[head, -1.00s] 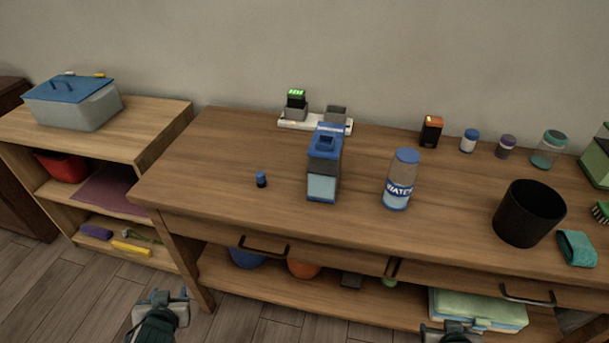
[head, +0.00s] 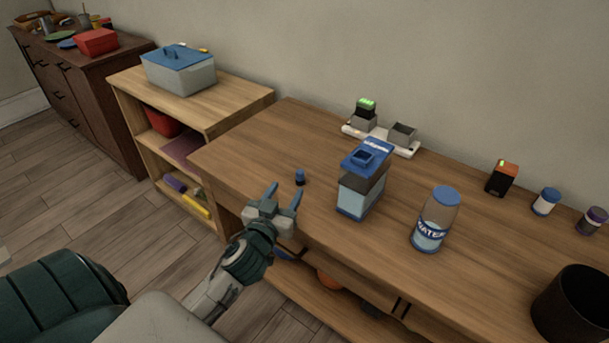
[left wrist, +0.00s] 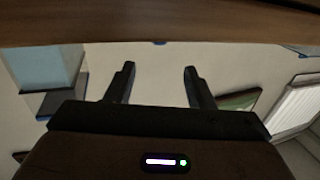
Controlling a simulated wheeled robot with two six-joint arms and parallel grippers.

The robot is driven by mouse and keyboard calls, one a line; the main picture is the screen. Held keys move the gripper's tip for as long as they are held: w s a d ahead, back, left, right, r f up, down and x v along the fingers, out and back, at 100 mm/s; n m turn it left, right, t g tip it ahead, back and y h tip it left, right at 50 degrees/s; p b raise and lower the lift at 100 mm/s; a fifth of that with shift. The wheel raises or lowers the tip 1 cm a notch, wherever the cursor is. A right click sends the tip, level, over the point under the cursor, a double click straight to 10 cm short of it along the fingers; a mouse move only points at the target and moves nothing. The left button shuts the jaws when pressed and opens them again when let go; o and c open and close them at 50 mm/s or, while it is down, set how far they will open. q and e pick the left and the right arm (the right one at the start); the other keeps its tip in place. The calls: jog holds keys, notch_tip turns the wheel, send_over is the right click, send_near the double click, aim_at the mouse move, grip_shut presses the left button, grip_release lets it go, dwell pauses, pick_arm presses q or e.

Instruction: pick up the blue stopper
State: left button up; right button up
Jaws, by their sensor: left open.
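The blue stopper (head: 300,177) is a small dark piece with a blue top. It stands upright on the wooden table (head: 240,150) near its left end. My left gripper (head: 284,192) is open and empty by the table's front edge, just short of the stopper and not touching it. In the left wrist view my two fingers (left wrist: 159,68) are spread apart with nothing between them. A small blue bit beyond them at the table's edge there is probably the stopper, mostly hidden. My right gripper is out of view.
A blue-lidded box (head: 362,180) and a water bottle (head: 435,218) stand right of the stopper. A charger with grey blocks (head: 382,136) lies behind. A black cup (head: 575,305) is at far right. The tabletop around the stopper is clear.

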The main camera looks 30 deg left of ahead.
aim_at(298, 175)
pick_arm(q)
jog(key=x, duration=0.2)
jog(key=shift+w+f, duration=0.1)
jog(key=shift+w, duration=0.3)
jog(key=x, duration=0.1)
jog(key=p+x, duration=0.1)
jog(key=x, duration=0.3)
jog(key=shift+f+p, duration=0.3)
jog(key=shift+f, duration=0.05)
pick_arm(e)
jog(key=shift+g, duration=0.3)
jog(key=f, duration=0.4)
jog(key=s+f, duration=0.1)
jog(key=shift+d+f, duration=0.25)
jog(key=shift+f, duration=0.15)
pick_arm(q)
jog(key=shift+c, duration=0.5)
grip_shut()
